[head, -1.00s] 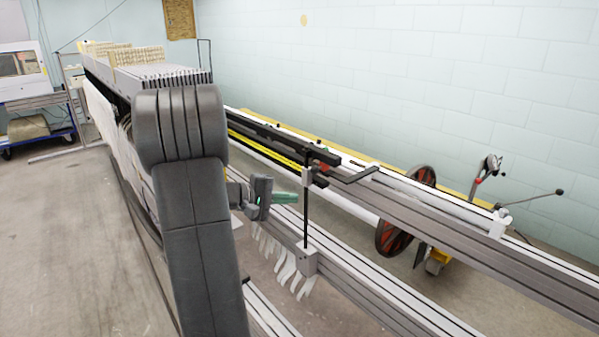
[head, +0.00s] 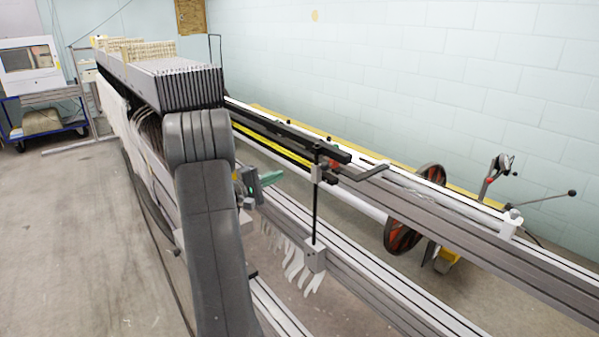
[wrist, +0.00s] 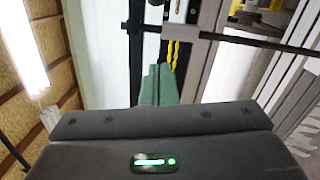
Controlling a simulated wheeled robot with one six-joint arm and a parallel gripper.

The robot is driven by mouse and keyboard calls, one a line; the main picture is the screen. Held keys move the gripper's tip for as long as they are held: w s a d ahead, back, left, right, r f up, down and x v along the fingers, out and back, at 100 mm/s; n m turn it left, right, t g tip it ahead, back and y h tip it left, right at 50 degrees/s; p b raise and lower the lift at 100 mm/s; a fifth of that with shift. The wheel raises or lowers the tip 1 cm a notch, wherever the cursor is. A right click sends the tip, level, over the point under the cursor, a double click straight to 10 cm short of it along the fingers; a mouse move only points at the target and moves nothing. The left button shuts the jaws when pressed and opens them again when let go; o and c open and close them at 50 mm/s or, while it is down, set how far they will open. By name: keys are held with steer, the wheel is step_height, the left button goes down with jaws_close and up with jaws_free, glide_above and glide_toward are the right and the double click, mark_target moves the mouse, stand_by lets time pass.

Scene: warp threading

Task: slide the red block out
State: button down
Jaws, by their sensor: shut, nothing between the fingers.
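My gripper (head: 271,179) has green fingers, pressed together and empty. In the head view it is left of the upright black rod (head: 315,210), apart from it and below the yellow strip. In the wrist view the green fingers (wrist: 158,86) point up the picture toward a dark rail with a yellow twisted strand beside it. A small reddish patch (head: 332,163), perhaps the red block, shows near the rail end by the rod's top. It is too small to make out clearly. I cannot make out a red block in the wrist view.
A black rail (head: 300,138) and a yellow strip (head: 270,147) run along the machine. A dark crank handle (head: 366,172) juts out near the rod. White strips (head: 295,262) hang below. A black bar (wrist: 245,40) crosses the wrist view. Open floor (head: 70,240) lies left.

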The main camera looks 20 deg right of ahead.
mark_target(329, 165)
steer(key=d+r+p, duration=0.1)
steer(key=d+p, duration=0.2)
steer(key=d, duration=0.8)
steer(key=shift+d, duration=0.15)
steer(key=shift+r, duration=0.1)
steer(key=s+d+b, duration=0.3)
steer(key=s+b, duration=0.4)
steer(key=shift+s+b, duration=0.2)
steer(key=shift+b, duration=0.1)
steer(key=shift+d, duration=0.1)
